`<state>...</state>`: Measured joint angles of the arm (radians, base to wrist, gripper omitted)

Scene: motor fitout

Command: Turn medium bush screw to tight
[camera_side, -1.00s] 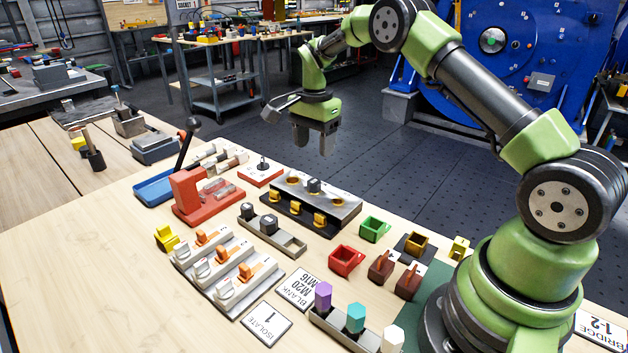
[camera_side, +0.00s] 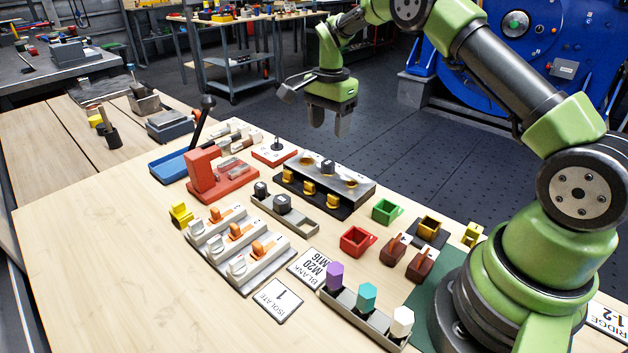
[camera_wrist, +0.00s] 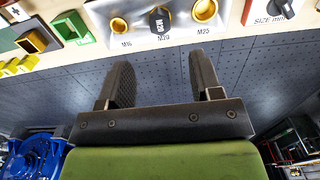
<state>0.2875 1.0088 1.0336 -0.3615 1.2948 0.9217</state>
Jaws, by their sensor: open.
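A grey plate (camera_side: 365,188) has a row of three positions, which the wrist view labels M16, M20 and M25. A dark plug marked M20 (camera_wrist: 160,19) stands in the middle position; it also shows in the side view (camera_side: 327,166). The outer positions show brass rings, M16 (camera_wrist: 118,25) and M25 (camera_wrist: 204,10). Several yellow pieces (camera_side: 309,188) sit on a black strip in front of the plate. I cannot tell which part is the medium bush screw. My gripper (camera_side: 327,122) is open and empty, pointing down above and behind the plate; its fingers (camera_wrist: 160,80) are apart.
A rack with two dark plugs (camera_side: 261,190) lies in front. Switches with orange parts (camera_side: 236,232), a red fixture (camera_side: 203,170) and a dial card (camera_side: 276,152) are at left. Green (camera_side: 386,210) and red bins (camera_side: 357,241) stand at right. The bench's left front is clear.

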